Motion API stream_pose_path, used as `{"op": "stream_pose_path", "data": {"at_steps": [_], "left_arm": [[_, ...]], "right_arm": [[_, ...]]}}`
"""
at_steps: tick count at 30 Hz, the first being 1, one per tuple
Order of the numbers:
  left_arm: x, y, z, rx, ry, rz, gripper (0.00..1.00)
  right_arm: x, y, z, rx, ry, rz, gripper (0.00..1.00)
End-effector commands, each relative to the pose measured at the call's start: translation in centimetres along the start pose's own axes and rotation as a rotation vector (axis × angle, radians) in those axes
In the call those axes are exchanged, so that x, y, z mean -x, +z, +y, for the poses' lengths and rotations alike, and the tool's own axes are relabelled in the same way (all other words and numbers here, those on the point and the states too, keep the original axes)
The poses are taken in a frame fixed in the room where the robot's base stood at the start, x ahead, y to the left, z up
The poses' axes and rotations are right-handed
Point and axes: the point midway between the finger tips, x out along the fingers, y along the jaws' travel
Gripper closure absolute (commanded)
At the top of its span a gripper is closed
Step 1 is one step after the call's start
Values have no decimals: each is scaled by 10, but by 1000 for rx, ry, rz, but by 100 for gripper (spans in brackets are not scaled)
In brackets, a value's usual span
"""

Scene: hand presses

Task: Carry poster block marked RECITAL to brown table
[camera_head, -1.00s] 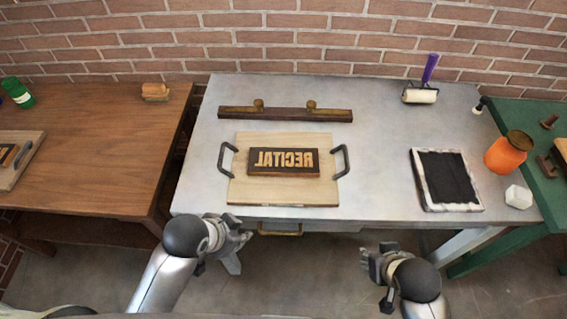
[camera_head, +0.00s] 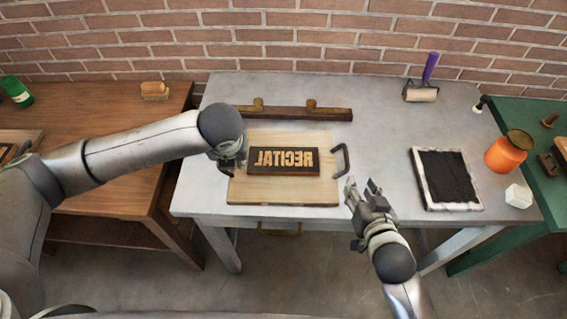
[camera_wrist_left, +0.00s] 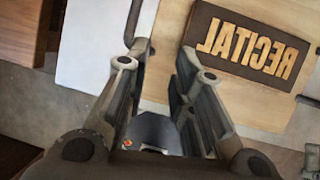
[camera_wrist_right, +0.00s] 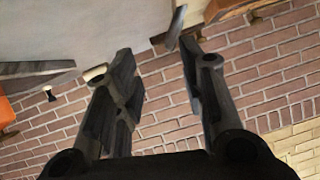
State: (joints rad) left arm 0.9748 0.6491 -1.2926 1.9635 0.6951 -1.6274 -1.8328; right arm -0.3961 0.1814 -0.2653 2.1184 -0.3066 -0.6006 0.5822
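The poster block (camera_head: 283,162) is a dark slab with raised tan mirrored RECITAL letters. It lies flat on a pale wooden board (camera_head: 284,196) on the grey table (camera_head: 385,125); both show in the left wrist view, block (camera_wrist_left: 248,48) and board (camera_wrist_left: 160,62). The board's right handle (camera_head: 341,160) is visible; the left one is hidden behind my left gripper in the head view. My left gripper (camera_head: 235,163) is over the board's left edge, fingers apart. My right gripper (camera_head: 361,187) is open and empty just right of the board, near the right handle.
The brown table (camera_head: 110,135) stands left, with a brush (camera_head: 154,91) and a green bottle (camera_head: 17,91). A wooden bar (camera_head: 290,113) lies behind the board. A roller (camera_head: 422,92), black ink slab (camera_head: 446,179), orange jar (camera_head: 507,152) and white piece (camera_head: 518,196) are to the right.

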Motion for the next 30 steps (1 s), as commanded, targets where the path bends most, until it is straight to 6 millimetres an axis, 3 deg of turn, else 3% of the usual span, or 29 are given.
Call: {"op": "stream_pose_path", "data": {"at_steps": [1,6,19,23,30], "left_arm": [[1,10,12,-44,32,-8,77],[1,23,30,-132,81,-7,77],[-3,24,31,-141,84,-5,77],[-17,24,32,-140,85,-5,77],[-60,24,36,-140,86,-3,77]], "right_arm": [[-2,-2,-3,-2,-11,16,63],[-5,-6,-8,-12,-33,48,63],[-10,-7,-8,-13,-35,52,63],[-24,-8,-9,-13,-34,52,63],[-68,-11,-11,-12,-34,52,63]]}}
